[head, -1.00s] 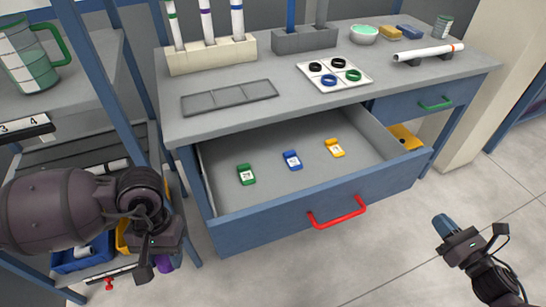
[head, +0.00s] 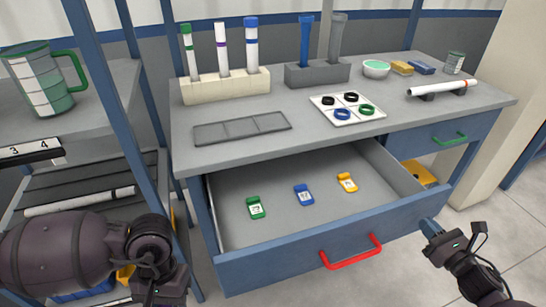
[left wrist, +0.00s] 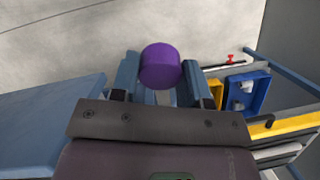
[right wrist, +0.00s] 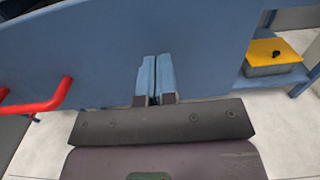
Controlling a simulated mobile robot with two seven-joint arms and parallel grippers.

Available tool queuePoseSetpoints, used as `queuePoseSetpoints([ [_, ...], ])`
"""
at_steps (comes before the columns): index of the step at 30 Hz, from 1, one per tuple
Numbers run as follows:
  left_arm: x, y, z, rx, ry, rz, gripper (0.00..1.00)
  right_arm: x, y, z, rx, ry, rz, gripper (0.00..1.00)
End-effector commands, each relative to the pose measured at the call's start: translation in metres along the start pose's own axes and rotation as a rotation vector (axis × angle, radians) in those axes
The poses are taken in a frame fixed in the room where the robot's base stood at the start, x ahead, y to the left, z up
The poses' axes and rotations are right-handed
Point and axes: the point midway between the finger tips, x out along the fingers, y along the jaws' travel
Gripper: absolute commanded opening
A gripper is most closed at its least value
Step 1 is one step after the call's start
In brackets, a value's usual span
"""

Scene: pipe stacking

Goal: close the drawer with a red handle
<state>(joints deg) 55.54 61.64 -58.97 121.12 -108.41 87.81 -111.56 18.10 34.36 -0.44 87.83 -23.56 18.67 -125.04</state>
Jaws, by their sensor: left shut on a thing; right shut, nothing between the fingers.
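The blue drawer (head: 290,258) with the red handle (head: 350,252) stands pulled out under the bench. Green (head: 256,208), blue (head: 304,195) and yellow (head: 347,182) labelled items lie inside it. My right gripper (head: 431,227) is shut and empty at the right part of the drawer front. In the right wrist view its fingers (right wrist: 155,76) overlap the blue front, with the red handle (right wrist: 45,102) to their left; contact is unclear. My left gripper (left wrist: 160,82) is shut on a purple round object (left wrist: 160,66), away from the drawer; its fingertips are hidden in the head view.
The grey bench top (head: 240,150) holds tube racks, a tray and rings. A smaller drawer with a green handle (head: 449,139) is shut at the right. A blue-framed shelf (head: 135,110) stands at the left. Floor in front is clear.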

Motion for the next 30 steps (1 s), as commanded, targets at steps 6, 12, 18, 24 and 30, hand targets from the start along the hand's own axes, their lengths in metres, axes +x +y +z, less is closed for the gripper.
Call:
queuePoseSetpoints([
  [6,0.007,0.0,0.0,0.0,-0.011,0.0,0.2,0.018,0.0,-0.001,0.002,0.002,0.0,0.0],
  [12,0.007,0.0,0.0,0.0,-0.012,0.0,0.2,0.021,0.0,0.0,0.001,0.001,0.0,0.0],
  [18,0.007,0.0,0.0,0.0,-0.011,0.0,0.2,0.021,0.0,0.0,0.001,0.0,0.0,0.0],
  [24,0.011,0.0,-0.001,0.0,-0.018,0.0,0.2,0.027,0.0,-0.001,0.002,0.0,0.001,0.0],
  [30,0.028,0.0,-0.001,0.0,-0.045,0.0,0.2,0.054,0.001,-0.004,0.003,0.002,0.001,0.0],
])
